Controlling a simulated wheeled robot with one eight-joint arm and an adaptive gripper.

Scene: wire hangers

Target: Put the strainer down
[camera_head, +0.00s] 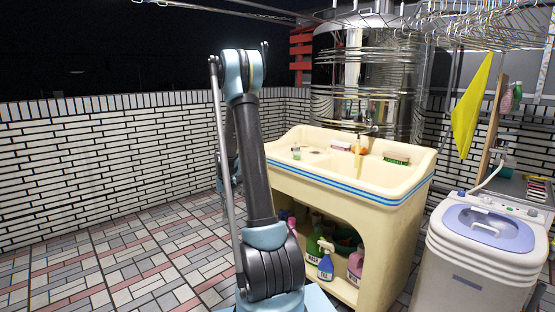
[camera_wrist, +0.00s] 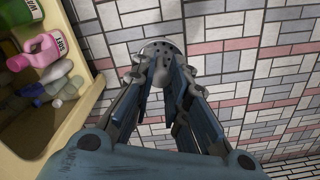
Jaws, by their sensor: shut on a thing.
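The strainer (camera_wrist: 163,47) is a small grey round disc with holes, seen in the wrist view beyond my fingertips. My gripper (camera_wrist: 157,76) is shut on it, with the fingers closing on its near side. Tiled floor shows behind and around the strainer in that view, and how high it is above the floor I cannot tell. In the head view my own arm hides most of the gripper, and I cannot make out the strainer there.
A cream sink cabinet (camera_head: 400,216) stands right of my arm, with several bottles (camera_head: 326,262) on its open lower shelf. The cabinet edge is at left in the wrist view. A washing machine (camera_head: 470,262) stands further right. Open tiled floor (camera_head: 120,250) lies left.

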